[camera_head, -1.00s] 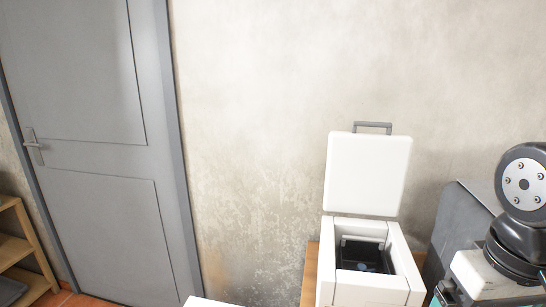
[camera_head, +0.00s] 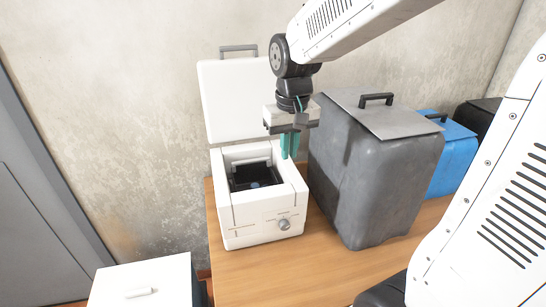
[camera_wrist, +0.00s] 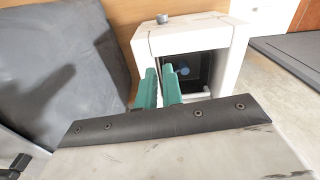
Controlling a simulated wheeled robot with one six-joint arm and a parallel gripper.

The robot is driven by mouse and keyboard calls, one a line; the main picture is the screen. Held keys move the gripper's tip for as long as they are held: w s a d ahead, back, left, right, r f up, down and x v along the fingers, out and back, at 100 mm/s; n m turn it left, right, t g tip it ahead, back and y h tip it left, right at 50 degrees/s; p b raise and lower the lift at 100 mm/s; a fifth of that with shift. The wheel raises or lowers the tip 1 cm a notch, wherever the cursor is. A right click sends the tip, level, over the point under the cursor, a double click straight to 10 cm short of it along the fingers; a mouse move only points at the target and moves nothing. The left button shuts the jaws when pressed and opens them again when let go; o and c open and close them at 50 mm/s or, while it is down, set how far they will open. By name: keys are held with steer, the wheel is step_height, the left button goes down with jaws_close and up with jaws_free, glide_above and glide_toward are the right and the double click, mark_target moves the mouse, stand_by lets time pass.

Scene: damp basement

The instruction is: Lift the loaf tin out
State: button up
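A white box-shaped appliance (camera_head: 262,222) stands on the wooden table with its lid (camera_head: 238,100) swung up and open. A black loaf tin (camera_head: 254,176) sits down inside its well; its inside is dark with a small bluish round part at the bottom. The tin also shows in the wrist view (camera_wrist: 200,68), partly behind the fingers. My gripper (camera_head: 290,146) hangs above the appliance's right rear side, apart from the tin. Its teal fingers, also in the wrist view (camera_wrist: 158,86), have a narrow gap between them and nothing held.
A tall grey box (camera_head: 370,180) with a handled lid stands close to the right of the appliance. A blue box (camera_head: 452,160) is farther right. A white lidded bin (camera_head: 145,282) is at lower left. Bare wooden tabletop (camera_head: 280,275) lies in front.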

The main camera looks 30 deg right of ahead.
glide_above(274, 177)
steer(key=shift+m+g, duration=0.3)
steer(key=shift+m, duration=0.1)
steer(key=f, duration=1.1)
steer(key=shift+w+d, duration=0.15)
steer(key=shift+w, duration=0.1)
steer(key=shift+f, duration=3.9)
jaws_close()
step_height(274, 177, up, 15)
